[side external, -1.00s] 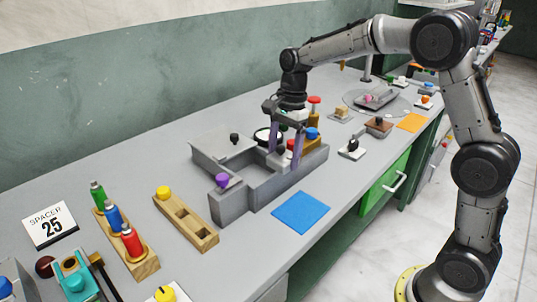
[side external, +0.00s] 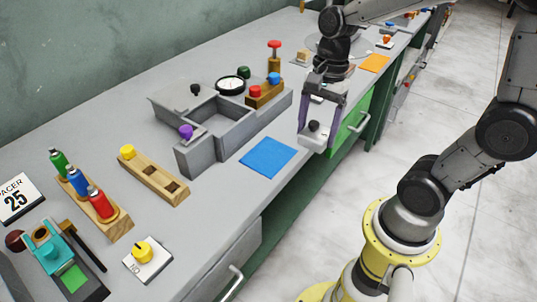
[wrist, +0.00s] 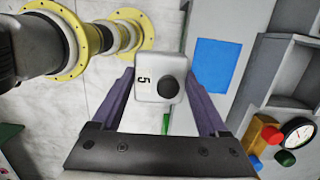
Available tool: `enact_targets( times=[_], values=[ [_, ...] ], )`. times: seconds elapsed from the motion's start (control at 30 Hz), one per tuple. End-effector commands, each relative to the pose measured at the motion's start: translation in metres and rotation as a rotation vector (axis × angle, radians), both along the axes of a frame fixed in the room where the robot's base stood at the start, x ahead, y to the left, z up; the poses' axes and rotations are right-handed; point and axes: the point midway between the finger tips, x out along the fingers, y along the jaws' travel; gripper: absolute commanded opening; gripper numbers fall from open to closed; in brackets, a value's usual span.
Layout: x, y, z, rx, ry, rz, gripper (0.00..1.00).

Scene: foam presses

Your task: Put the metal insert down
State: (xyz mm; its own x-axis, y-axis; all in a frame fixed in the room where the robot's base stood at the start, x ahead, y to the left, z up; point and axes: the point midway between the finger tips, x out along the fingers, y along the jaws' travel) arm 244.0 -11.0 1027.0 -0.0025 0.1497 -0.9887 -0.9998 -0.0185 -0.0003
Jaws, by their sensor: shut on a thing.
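The metal insert (side external: 313,140) is a pale grey block with a round black knob. In the wrist view the insert (wrist: 165,79) shows a dark "5" beside the knob. My gripper (side external: 319,128) is shut on it, one purple finger on each side, and it also shows in the wrist view (wrist: 170,110). The insert hangs around the bench's front edge, right of the blue mat (side external: 268,157); its height is unclear. The blue mat (wrist: 222,66) lies bare in the wrist view too.
A grey press body (side external: 203,150) with a purple knob stands left of the mat. A wooden block (side external: 147,172) with a yellow knob is further left. A green drawer (side external: 352,128) with a handle is behind my gripper. Bare bench surrounds the mat.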

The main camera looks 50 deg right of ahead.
Motion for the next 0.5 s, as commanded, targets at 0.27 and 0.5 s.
enact_targets(
  times=[0.27,0.5],
  values=[
    [0.019,-0.004,-0.006,0.001,0.004,-0.018,0.00],
    [0.074,-0.008,-0.029,0.000,0.003,-0.017,0.00]
  ],
)
